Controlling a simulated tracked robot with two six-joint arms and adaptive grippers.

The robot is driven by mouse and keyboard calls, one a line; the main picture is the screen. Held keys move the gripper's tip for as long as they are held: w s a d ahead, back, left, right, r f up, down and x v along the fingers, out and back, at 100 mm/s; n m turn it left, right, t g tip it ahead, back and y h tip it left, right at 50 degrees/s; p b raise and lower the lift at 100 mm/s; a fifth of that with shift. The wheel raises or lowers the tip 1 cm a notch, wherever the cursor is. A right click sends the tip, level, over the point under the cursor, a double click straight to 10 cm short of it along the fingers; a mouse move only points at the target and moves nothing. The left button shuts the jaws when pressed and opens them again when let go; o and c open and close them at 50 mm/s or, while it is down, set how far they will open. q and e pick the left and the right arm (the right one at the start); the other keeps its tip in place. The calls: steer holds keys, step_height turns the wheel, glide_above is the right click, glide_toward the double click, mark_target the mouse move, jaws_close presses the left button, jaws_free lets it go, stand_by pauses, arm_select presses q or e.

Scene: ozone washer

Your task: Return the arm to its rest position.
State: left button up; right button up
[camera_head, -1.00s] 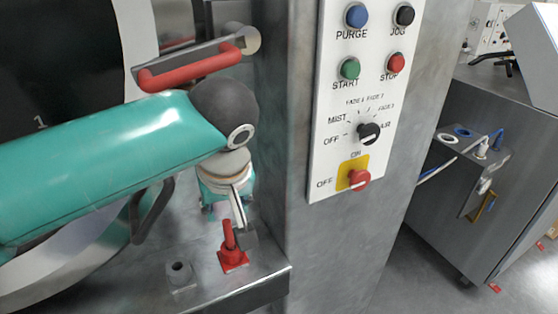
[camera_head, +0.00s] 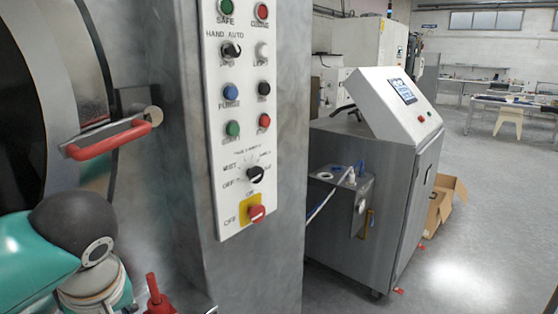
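My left arm, teal with a dark grey joint, comes in at the lower left of the head view. Its gripper is out of frame below the bottom edge. My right arm and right gripper are not in view. A red valve handle (camera_head: 158,299) stands just right of my arm's joint, cut by the bottom edge. A red door handle (camera_head: 108,139) on the washer's round door is above the arm, apart from it.
The control panel (camera_head: 241,130) on a steel column has several buttons, a black selector knob (camera_head: 256,174) and a red switch (camera_head: 257,213). A steel cabinet (camera_head: 362,225) with a screen stands to the right. A cardboard box (camera_head: 447,200) lies behind it. The floor (camera_head: 470,265) at the right is open.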

arm_select(q)
steer(key=s+f+m+g+p, duration=0.15)
steer(key=f+g, duration=0.25)
steer(key=f, duration=0.8)
steer(key=s+f+n+g+p, duration=0.15)
steer(key=f+g, duration=0.25)
steer(key=f, duration=0.8)
steer(key=s+d+f+m+h+p, duration=0.15)
steer(key=s+d+f+h, duration=0.25)
steer(key=s+d+f, duration=0.4)
steer(key=s+d+f+m+h+p, duration=0.1)
steer(key=s+d+f+m+h, duration=0.2)
steer(key=s+f, duration=0.5)
steer(key=w+f+m+t, duration=0.2)
steer(key=w+t, duration=0.3)
steer(key=w, duration=0.4)
steer(key=shift+x, duration=0.75)
